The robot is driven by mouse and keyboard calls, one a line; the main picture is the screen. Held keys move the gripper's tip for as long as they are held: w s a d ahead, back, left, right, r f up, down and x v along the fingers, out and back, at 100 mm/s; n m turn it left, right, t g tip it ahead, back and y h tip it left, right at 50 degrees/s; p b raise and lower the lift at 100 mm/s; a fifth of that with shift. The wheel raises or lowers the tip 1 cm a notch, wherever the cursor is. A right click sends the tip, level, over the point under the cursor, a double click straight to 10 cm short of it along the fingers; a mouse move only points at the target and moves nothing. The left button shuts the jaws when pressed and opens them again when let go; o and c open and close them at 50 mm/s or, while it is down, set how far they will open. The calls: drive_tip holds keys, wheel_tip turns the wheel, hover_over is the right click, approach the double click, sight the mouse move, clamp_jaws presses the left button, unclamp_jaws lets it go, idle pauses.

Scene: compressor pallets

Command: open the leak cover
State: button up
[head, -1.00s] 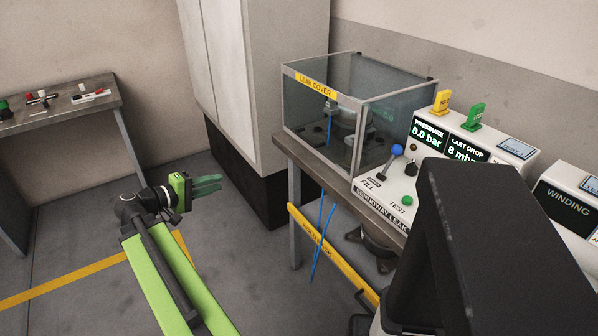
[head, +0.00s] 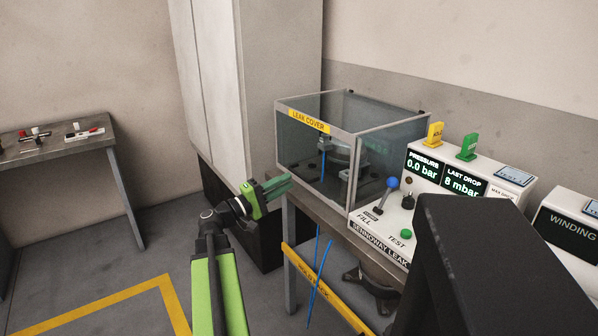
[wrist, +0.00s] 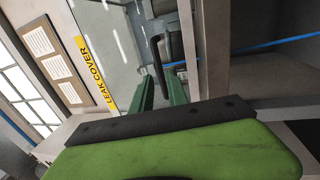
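The leak cover (head: 335,165) is a clear box with a grey frame and a yellow "LEAK COVER" label. It sits closed on the bench in the head view. Its label (wrist: 97,75) also shows in the wrist view. My gripper (head: 286,184) is at the cover's left front side, near its lower edge. In the wrist view the green fingers (wrist: 160,84) stand apart, with nothing clearly held. A black bar (wrist: 157,58) shows beyond and between the fingertips; I cannot tell if it touches them. A compressor part stands inside the cover, seen dimly through the panels.
The test console (head: 395,215), with a blue-knobbed lever and green button, stands right of the cover. A grey cabinet (head: 245,80) is behind left. A side table (head: 60,142) holds small parts at far left. Blue cords (head: 317,275) hang below the bench. Floor is clear at left.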

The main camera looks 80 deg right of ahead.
sight(299, 174)
drive_tip(key=x, duration=0.6)
drive_tip(key=shift+p, duration=0.4)
drive_tip(key=shift+c, duration=0.2)
clamp_jaws()
drive_tip(key=shift+f, duration=0.1)
idle(0.5)
